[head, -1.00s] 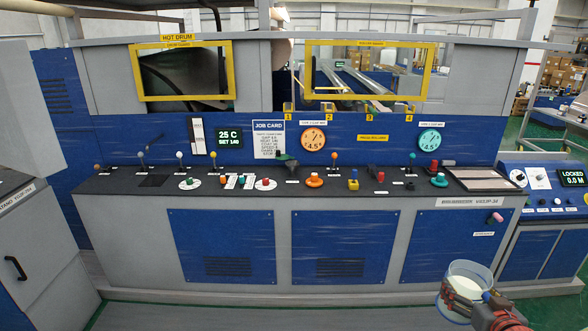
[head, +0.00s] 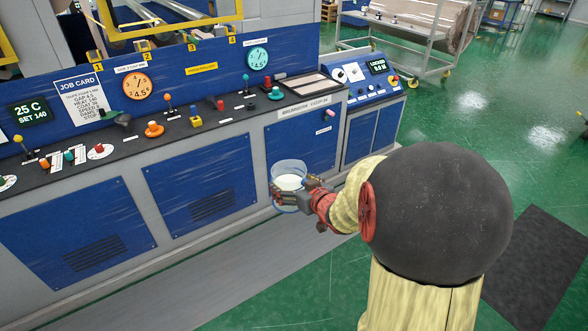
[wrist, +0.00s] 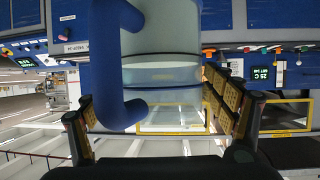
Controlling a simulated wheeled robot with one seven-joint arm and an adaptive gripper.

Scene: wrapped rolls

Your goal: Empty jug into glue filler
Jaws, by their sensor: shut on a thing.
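A clear jug (head: 289,172) with white liquid in it stands upright in the air in front of the machine's right front panel. My gripper (head: 303,187) is shut on the jug from the right. In the wrist view the jug (wrist: 165,50) and its blue handle (wrist: 128,60) fill the middle, with the black and yellow fingers of my gripper (wrist: 155,112) either side. A small pink spout-like piece (head: 329,113) sticks out of the machine's front above and right of the jug. I cannot tell whether it is the glue filler.
The machine's black control ledge (head: 180,125) has several knobs and levers. A blue control console (head: 362,75) stands at its right end. A job card (head: 82,96) and dials are on the panel. Green floor is open to the right, with a wheeled rack (head: 425,40) behind.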

